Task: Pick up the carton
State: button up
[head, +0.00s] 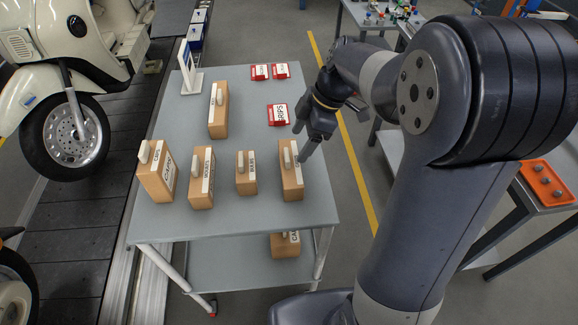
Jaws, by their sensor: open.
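The rightmost carton (291,173) is upright near the table's right edge. To its left are a small carton (246,178), another carton (201,186) and a larger carton (158,179) at the left edge. One more carton (218,118) stands farther back. My gripper (304,150) is open, pointing down at the rear right of the rightmost carton's top. Its fingers overlap that carton's top edge in the picture; I cannot tell whether they touch it.
Another carton (286,245) is on the lower shelf. A cream scooter (70,100) is on the slat conveyor to the left. The table's middle is clear.

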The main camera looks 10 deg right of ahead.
aim_at(293, 161)
jog(key=p+x, duration=0.1)
jog(key=x, duration=0.4)
jog(key=shift+w+a+f, duration=0.1)
jog(key=shift+w, duration=0.05)
jog(key=c, duration=1.3)
